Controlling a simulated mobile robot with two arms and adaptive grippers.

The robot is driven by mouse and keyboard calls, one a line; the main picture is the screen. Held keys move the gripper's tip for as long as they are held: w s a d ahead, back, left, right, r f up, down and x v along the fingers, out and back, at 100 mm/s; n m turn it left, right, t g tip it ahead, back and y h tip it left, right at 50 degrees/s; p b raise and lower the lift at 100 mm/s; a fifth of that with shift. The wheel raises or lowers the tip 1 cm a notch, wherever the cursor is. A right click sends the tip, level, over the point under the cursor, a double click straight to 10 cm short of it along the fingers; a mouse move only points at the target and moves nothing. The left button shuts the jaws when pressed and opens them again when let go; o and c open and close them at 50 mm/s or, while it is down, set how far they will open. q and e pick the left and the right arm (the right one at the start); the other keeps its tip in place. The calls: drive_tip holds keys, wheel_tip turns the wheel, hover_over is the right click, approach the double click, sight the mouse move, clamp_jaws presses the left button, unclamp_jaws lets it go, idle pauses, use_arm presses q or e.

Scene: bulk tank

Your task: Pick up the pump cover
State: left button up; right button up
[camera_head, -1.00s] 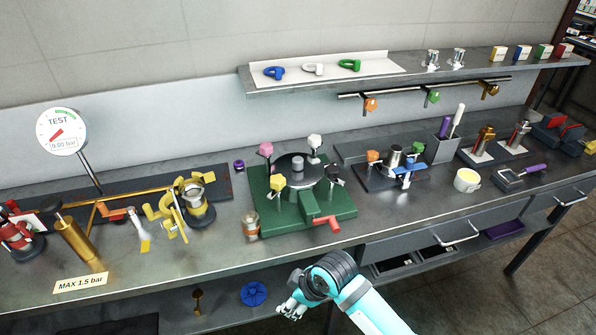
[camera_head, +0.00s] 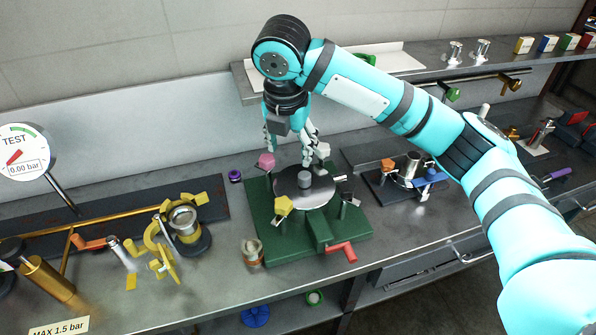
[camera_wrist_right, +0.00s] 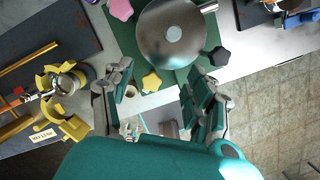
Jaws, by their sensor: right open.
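The pump cover looks to be the round grey metal disc (camera_head: 290,188) with a short knob (camera_head: 305,177) at its centre. It lies flat on the green pump fixture (camera_head: 275,248), ringed by pink, yellow, black and white knobs. In the right wrist view the disc (camera_wrist_right: 160,40) is at the top, beyond the fingers. My right gripper (camera_head: 293,148) points down above the back of the disc, open and empty, apart from the knob. Its two spread fingers also show in the right wrist view (camera_wrist_right: 160,88). My left gripper is not in view.
A red handle (camera_head: 342,250) sticks out at the fixture's front. A small jar (camera_head: 252,253) stands at its left. Yellow clamp parts (camera_head: 163,250) and a gauge (camera_head: 24,152) are further left. A shelf (camera_head: 420,72) hangs behind my arm. A smaller fixture (camera_head: 400,180) stands right.

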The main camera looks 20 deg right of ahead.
wheel_tip(320, 180, up, 2)
drive_tip(key=d, duration=0.1)
drive_tip(key=p, duration=0.2)
hover_over(304, 175)
drive_tip(key=s+a, duration=0.1)
drive_tip(key=s, duration=0.1)
drive_tip(key=shift+n+h, duration=0.3)
drive_tip(key=x, duration=0.3)
drive_tip(key=s+a+x, duration=0.1)
drive_tip(key=x, duration=0.5)
drive_tip(key=shift+s+a+f, duration=0.15)
drive_tip(key=shift+s+f, duration=0.15)
drive_tip(key=shift+f, duration=0.2)
drive_tip(key=shift+w+f, duration=0.1)
drive_tip(key=shift+f, duration=0.4)
drive_tip(key=shift+w+f+p, duration=0.15)
drive_tip(key=shift+f+p, duration=0.15)
drive_tip(key=x, duration=0.1)
drive_tip(key=p+x, duration=0.1)
drive_tip(key=x, duration=0.1)
drive_tip(key=shift+w+d+f, duration=0.2)
drive_tip(key=shift+d, duration=0.2)
drive_tip(key=shift+w+f, duration=0.1)
drive_tip(key=shift+f, duration=0.35)
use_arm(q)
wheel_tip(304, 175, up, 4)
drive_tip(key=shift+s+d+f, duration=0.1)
